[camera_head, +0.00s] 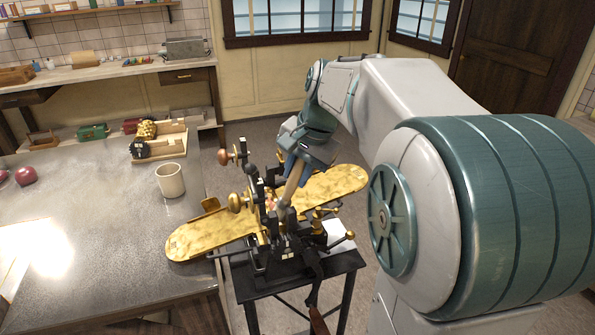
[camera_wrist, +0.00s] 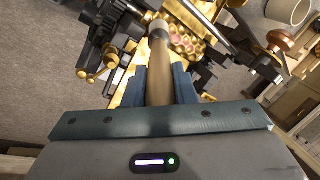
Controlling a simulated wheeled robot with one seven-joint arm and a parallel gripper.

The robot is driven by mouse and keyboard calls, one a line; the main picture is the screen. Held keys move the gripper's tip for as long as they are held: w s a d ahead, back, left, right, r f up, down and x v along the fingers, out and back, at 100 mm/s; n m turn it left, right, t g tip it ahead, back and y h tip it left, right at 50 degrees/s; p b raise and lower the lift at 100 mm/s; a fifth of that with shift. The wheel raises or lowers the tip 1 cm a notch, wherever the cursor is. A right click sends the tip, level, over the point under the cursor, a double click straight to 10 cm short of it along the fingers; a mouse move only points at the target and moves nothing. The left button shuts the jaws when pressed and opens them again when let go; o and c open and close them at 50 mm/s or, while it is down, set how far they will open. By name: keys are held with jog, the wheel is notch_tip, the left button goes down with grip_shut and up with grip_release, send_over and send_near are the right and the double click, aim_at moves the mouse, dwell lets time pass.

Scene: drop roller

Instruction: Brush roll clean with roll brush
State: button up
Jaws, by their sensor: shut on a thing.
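My gripper (camera_head: 303,165) is over the drop roller machine (camera_head: 262,234) and shut on the wooden handle of the roll brush (camera_head: 291,187). In the wrist view the brush (camera_wrist: 160,75) points away from my gripper between the blue fingers (camera_wrist: 160,82), its pale head at the roll. The gold roll (camera_wrist: 183,42) has round cavities with pink residue in some. Whether the bristles touch the roll cannot be told. In the head view the roll is mostly hidden by the machine frame and brush. Gold trays (camera_head: 335,186) extend on both sides of the machine.
The machine stands on a small black table (camera_head: 345,262). A wooden-handled crank (camera_head: 318,320) hangs at its front. A grey worktop (camera_head: 95,215) at left bears a cream cup (camera_head: 170,181), red round things (camera_head: 25,176) and spare rolls on wooden stands (camera_head: 158,149).

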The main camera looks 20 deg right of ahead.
jog(key=shift+w+p, duration=2.3)
jog(key=shift+w, duration=2.1)
jog(key=shift+s+b, duration=1.65)
jog(key=shift+s, duration=2.9)
jog(key=shift+w+r+p, duration=0.1)
jog(key=shift+w+p, duration=0.5)
jog(key=shift+w, duration=0.4)
jog(key=shift+w+p, duration=1.65)
jog(key=shift+w, duration=2)
jog(key=s+b, duration=0.2)
jog(key=s, duration=0.4)
jog(key=shift+s, duration=0.15)
jog(key=shift+s+f+b, duration=0.2)
jog(key=shift+s+b, duration=0.5)
jog(key=shift+s, duration=0.8)
